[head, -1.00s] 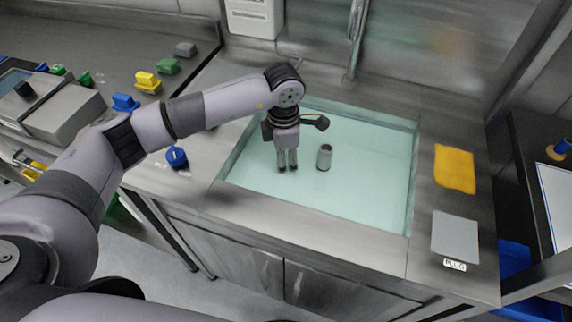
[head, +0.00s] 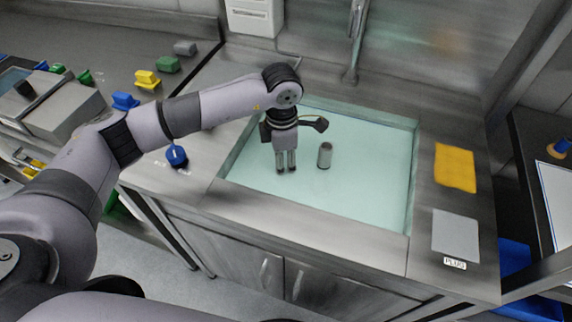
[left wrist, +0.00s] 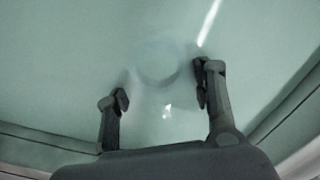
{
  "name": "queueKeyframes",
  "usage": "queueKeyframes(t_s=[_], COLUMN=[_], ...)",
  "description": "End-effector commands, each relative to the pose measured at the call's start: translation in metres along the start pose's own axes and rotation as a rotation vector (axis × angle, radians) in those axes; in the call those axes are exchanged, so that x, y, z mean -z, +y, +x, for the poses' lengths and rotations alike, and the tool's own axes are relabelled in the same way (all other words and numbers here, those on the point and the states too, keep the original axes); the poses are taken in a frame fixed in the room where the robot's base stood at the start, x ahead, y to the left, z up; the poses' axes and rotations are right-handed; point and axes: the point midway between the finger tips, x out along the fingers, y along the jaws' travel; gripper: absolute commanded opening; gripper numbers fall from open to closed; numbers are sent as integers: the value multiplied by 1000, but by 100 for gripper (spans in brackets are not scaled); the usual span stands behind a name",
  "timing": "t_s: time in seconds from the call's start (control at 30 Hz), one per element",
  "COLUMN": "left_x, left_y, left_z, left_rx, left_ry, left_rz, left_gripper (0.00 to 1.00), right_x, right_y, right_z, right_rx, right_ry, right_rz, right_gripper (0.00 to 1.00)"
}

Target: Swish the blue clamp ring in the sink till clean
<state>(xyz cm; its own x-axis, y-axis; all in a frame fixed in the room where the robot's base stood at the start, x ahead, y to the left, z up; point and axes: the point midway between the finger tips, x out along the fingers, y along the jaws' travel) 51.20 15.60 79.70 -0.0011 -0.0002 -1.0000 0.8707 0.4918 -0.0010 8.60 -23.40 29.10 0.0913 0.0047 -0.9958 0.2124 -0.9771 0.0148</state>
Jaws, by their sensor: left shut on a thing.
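The sink (head: 415,170) is filled with pale green water. My left gripper (head: 286,168) points down into the left part of the sink, fingertips at or under the water. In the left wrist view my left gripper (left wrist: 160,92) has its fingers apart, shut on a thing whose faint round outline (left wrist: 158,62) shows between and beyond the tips. Its blue colour cannot be made out through the water, so I see the clamp ring only doubtfully. Any dirt on it is not visible. My right gripper is not in view.
A grey upright tube (head: 325,155) stands in the sink just right of the gripper. A tap (head: 351,70) rises behind. A blue round-topped object (head: 176,155) is on the left counter.

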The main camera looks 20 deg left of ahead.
Motion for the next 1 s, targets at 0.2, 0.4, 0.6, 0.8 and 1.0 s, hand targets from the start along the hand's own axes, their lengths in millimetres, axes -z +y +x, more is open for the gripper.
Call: queueKeyframes(t_s=[0.2,0.4,0.6,0.8,1.0], left_x=[-2,-2,-2,-2,-2], left_y=[3,3,3,3,3], left_z=[-3,-15,-29,-43,-57], left_rx=[-1,-1,-2,-1,-1], left_ry=[-1,-2,-2,-2,-1], left_rz=[0,1,1,1,0], left_gripper=[20,20,20,20,20], right_x=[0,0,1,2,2], right_y=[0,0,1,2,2], right_z=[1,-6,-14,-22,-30], right_rx=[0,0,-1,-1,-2], right_ry=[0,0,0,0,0], right_rz=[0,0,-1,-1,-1], right_gripper=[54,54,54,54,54])
